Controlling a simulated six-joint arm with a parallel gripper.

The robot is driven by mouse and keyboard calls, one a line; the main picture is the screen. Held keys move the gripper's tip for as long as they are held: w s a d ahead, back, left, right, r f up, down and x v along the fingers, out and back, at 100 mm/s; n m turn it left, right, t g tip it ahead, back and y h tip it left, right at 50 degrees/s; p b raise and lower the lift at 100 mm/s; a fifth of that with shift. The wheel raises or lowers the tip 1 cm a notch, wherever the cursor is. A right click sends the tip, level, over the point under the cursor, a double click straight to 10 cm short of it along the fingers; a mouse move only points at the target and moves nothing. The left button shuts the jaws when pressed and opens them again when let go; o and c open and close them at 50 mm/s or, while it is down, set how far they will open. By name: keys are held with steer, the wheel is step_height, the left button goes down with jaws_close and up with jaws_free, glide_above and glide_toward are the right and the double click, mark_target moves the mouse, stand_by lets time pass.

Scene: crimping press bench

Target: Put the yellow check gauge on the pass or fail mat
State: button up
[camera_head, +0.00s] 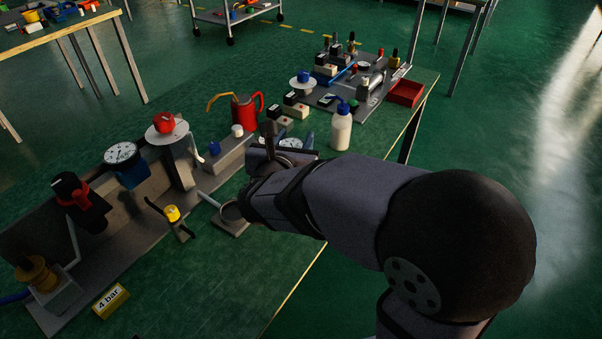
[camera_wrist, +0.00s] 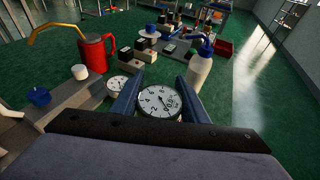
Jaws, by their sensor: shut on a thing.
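My gripper (camera_wrist: 158,92) is shut on a round gauge (camera_wrist: 158,102) with a white face and dark rim, between its two blue fingers in the wrist view. No yellow shows on this gauge from here, so I cannot tell its body colour. A second white-faced gauge (camera_wrist: 118,87) stands just left of the fingers. In the head view my arm hides most of the gripper and the held gauge. I cannot make out a pass or fail mat in either view.
A red can (camera_head: 244,112) and a white bottle with blue top (camera_head: 341,128) stand near my gripper. A grey board (camera_head: 326,99) with many parts and a red tray (camera_head: 405,93) lie at the far end.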

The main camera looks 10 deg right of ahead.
steer(key=w+d+r+m+g+h, duration=0.1)
steer(key=w+d+r+m+h, duration=0.1)
steer(key=w+d+r, duration=0.25)
steer(key=shift+w+a+f+b, duration=0.15)
steer(key=shift+f+b, duration=0.45)
steer(key=shift+f, duration=1.25)
steer(key=shift+s+a+f+b, duration=0.1)
steer(key=shift+f+b, duration=0.45)
steer(key=shift+f, duration=1.35)
steer(key=shift+w+a+f+b, duration=0.15)
steer(key=shift+f+b, duration=0.45)
steer(key=shift+f, duration=1.25)
steer(key=shift+f+b, duration=0.2)
steer(key=shift+b, duration=0.1)
steer(key=o, duration=1.3)
steer(key=shift+r, duration=0.1)
